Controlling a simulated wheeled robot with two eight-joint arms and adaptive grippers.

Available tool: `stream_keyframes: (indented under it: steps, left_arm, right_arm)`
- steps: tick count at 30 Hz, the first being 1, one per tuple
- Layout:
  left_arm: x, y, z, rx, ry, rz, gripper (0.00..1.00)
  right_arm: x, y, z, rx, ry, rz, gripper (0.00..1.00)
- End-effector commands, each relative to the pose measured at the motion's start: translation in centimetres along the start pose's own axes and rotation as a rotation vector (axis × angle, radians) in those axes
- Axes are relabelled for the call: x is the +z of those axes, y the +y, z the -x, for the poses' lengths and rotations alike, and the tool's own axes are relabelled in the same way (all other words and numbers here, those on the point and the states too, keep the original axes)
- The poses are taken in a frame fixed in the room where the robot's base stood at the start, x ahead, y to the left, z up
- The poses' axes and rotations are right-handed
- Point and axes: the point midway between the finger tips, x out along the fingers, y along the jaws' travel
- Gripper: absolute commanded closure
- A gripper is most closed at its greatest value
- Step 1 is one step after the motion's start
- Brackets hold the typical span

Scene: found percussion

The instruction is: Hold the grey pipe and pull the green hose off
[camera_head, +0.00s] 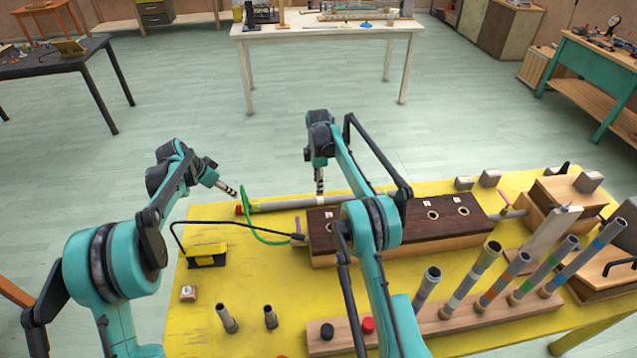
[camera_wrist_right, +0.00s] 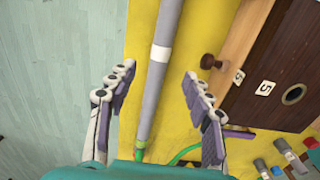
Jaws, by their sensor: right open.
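The grey pipe (camera_head: 278,205) lies along the far edge of the yellow table. It also shows in the right wrist view (camera_wrist_right: 168,38), with a white band around it. The green hose (camera_head: 262,238) meets the pipe's left end and loops down toward the wooden box; its green end (camera_wrist_right: 140,154) shows at the bottom of the right wrist view. My right gripper (camera_wrist_right: 160,88) is open, with its fingers on either side of the pipe and apart from it.
A long wooden box (camera_head: 455,228) with round holes stands just in front of the pipe. A black-and-yellow clamp-like object (camera_head: 206,256) stands at the left. Several upright tubes (camera_head: 470,275) stand at the front right. The table's far edge is close behind the pipe.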

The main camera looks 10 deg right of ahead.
Motion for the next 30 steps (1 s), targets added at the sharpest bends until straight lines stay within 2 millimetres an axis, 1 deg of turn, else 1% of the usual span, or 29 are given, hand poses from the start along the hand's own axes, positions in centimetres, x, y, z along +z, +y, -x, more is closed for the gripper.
stream_keyframes:
  steps: [5,9,15,21,28,29,30]
  left_arm:
    - [0.0,0.0,0.0,0.0,0.0,0.0,0.66]
    - [0.0,0.0,0.0,0.0,0.0,0.0,0.66]
    - [0.0,0.0,0.0,0.0,0.0,0.0,0.66]
    - [0.0,0.0,0.0,0.0,0.0,0.0,0.66]
    - [0.0,0.0,0.0,0.0,0.0,0.0,0.66]
    - [0.0,0.0,0.0,0.0,0.0,0.0,0.66]
    - [0.0,0.0,0.0,0.0,0.0,0.0,0.66]
  right_arm:
    - [0.0,0.1,-1.9,-0.004,0.0,0.009,0.49]
    - [0.0,0.0,-4.2,-0.004,0.0,0.008,0.49]
    - [0.0,0.0,-6.9,-0.003,0.0,0.007,0.49]
    - [0.0,0.0,-8.0,-0.003,0.0,0.007,0.49]
    - [0.0,0.0,-8.1,-0.003,0.0,0.007,0.49]
    - [0.0,0.0,-8.1,-0.003,0.0,0.007,0.54]
    - [0.0,0.0,-8.1,-0.003,0.0,0.007,0.65]
